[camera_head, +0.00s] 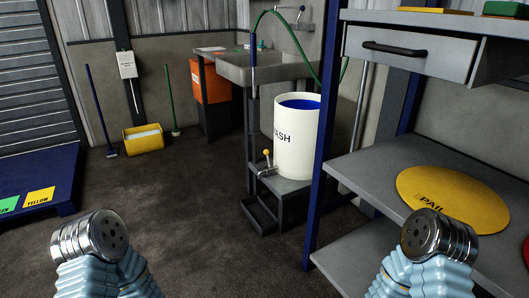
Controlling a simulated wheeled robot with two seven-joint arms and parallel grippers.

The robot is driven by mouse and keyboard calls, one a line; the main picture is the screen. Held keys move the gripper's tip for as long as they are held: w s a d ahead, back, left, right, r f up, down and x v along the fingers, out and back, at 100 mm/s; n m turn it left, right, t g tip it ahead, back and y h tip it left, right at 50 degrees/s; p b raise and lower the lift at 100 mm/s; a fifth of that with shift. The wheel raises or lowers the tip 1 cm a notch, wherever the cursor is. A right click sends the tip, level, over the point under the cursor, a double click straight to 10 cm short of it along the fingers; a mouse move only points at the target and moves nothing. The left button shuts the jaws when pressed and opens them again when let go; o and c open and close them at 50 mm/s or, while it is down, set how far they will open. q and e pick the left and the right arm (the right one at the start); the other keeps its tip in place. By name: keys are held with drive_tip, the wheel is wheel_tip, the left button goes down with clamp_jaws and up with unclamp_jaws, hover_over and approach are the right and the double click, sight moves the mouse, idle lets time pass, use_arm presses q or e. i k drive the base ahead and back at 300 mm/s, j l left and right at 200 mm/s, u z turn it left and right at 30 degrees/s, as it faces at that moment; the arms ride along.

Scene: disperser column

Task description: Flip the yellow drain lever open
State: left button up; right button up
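The yellow drain lever (266,153) is a small yellow-tipped handle standing up from a metal valve (268,170). The valve sits low on the left side of a white drum (297,150) lettered "...ASH", with blue inside its top. The drum stands on a low dark stand (286,186) in the middle of the view. Metal joints and light blue sleeves of my two arms show at the bottom left and bottom right, well apart from the lever. No gripper fingers are visible.
A blue post (325,130) and grey shelf (400,165) with a yellow round mat (452,197) stand right of the drum. A sink (265,68) is behind. A yellow bucket (143,139) is left. Floor ahead-left is open.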

sight(266, 151)
drive_tip(key=i+j, duration=0.3)
drive_tip(key=i, duration=0.15)
drive_tip(key=i+j+u, duration=0.1)
drive_tip(key=i+j, duration=0.5)
drive_tip(key=i, duration=0.25)
drive_tip(key=i+j+u, duration=0.1)
drive_tip(key=i+j, duration=0.2)
drive_tip(key=i, duration=0.15)
drive_tip(key=i+j, duration=0.25)
drive_tip(key=i, duration=0.25)
